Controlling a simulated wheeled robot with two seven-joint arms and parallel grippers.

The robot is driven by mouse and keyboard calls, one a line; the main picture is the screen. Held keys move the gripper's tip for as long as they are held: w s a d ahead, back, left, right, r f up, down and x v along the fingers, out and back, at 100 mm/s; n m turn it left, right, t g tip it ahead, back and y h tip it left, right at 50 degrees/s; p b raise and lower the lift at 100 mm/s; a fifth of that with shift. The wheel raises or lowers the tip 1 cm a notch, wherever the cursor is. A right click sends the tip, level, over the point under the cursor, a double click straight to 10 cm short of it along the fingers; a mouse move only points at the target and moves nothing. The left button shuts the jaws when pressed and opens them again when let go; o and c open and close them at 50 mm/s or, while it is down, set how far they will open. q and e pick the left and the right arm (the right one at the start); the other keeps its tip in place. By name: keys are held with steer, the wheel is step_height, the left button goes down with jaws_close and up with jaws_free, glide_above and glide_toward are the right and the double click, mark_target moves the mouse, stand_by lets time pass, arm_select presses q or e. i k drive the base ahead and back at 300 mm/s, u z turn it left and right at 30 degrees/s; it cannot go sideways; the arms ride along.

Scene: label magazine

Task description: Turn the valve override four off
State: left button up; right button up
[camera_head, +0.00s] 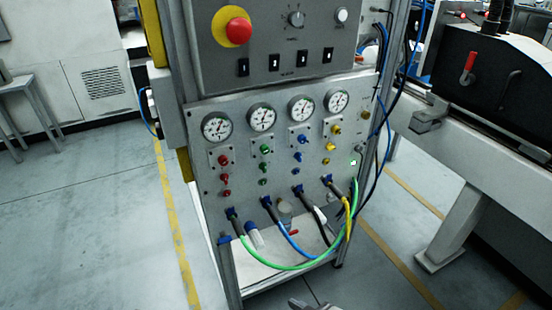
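A grey control panel (206,151) stands upright in a metal frame. Several black rocker switches form a row on its upper box; the rightmost switch (327,55) is the fourth from the left. Under the rightmost gauge (337,101) is a yellow knob (336,129), with smaller yellow fittings below it. The labels are too small to read, so I cannot tell which control is valve override four or its position. A grey metal tip (314,305) at the bottom edge looks like part of my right gripper, well below the panel; its fingers are cut off. My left gripper is out of view.
Green (274,266), blue and yellow hoses loop below the panel. A dark machine (480,75) stands at right.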

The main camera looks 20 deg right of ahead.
mark_target(329, 147)
steer(key=z, duration=1.3)
steer(key=i, duration=0.45)
steer(key=u, duration=0.05)
